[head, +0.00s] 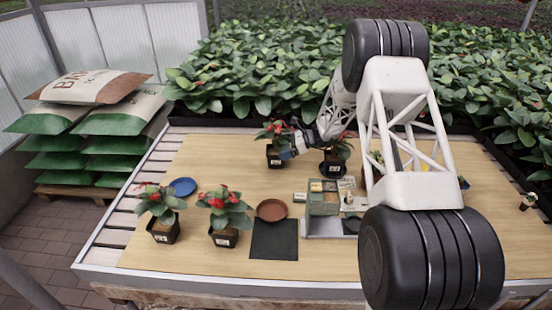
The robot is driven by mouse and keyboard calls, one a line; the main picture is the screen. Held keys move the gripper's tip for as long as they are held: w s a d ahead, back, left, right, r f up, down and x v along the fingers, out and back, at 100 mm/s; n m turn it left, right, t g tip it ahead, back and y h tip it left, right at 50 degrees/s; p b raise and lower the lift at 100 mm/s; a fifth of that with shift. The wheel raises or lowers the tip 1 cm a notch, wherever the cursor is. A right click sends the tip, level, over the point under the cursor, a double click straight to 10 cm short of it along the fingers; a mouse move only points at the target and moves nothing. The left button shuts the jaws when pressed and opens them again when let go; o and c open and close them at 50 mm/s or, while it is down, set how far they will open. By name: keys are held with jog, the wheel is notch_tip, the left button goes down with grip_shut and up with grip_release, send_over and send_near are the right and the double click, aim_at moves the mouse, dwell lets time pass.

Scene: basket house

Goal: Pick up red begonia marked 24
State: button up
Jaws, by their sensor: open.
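Several potted red-flowered plants stand on the wooden table; their pot labels are too small to read, so I cannot tell which is marked 24. Two stand at the front left: one red plant (160,207) and another red plant (226,212). A third red plant (271,131) stands further back in a dark pot (274,157). A fourth red plant (341,149) stands right of it, partly behind my arm. My gripper (291,146) is open, at the right side of the third plant's leaves and pot. Whether it touches them is unclear.
A blue saucer (183,187), a brown saucer (272,209) and a black mat (274,241) lie near the front plants. A grey-green organizer (322,209) stands mid-table. Dense foliage borders the back. My arm hides much of the right side.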

jog(key=shift+x, duration=1.3)
jog(key=c, duration=0.8)
jog(key=shift+r, duration=0.2)
jog(key=shift+r, duration=0.8)
jog(key=shift+s+r, duration=0.1)
jog(key=shift+r, duration=0.85)
jog(key=s+d, duration=0.1)
jog(key=s, duration=0.4)
jog(key=s+d, duration=0.1)
jog(key=s, duration=0.4)
jog(key=s+d+r, duration=0.1)
jog(key=s, duration=0.4)
jog(key=shift+s+d+r, duration=0.1)
jog(key=shift+s+d, duration=0.1)
jog(key=shift+d, duration=0.1)
